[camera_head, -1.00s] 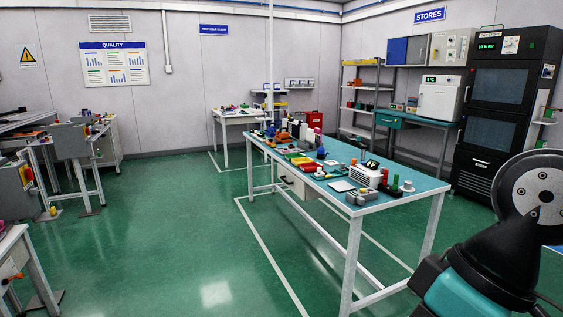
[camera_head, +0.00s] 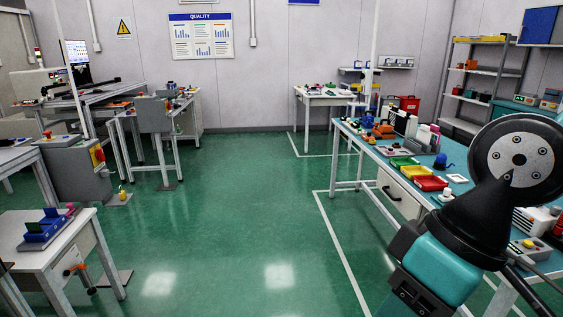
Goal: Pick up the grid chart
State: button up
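I cannot make out a grid chart for certain in the head view. A small white flat piece (camera_head: 457,178) lies on the teal-topped workbench (camera_head: 375,148) at the right, beside the red tray; no grid pattern can be told on it. My arm, teal and black with a round disc, covers much of the bench's right part. No gripper fingers show.
Green, yellow and red trays (camera_head: 431,183) and several small items crowd the bench. A small white table (camera_head: 50,258) with a blue holder (camera_head: 43,229) stands at lower left, with machine stands behind it. The green floor (camera_head: 225,220) in the middle is clear.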

aim_at(392, 117)
jog(key=u, duration=0.25)
jog(key=i, duration=2.05)
jog(key=u, duration=0.1)
jog(key=i, duration=2.05)
jog(key=z, duration=0.4)
jog(key=i, duration=1.8)
jog(key=z, duration=1.6)
jog(key=i, duration=1.3)
jog(key=z, duration=0.8)
jog(key=i, duration=0.3)
jog(key=z, duration=0.1)
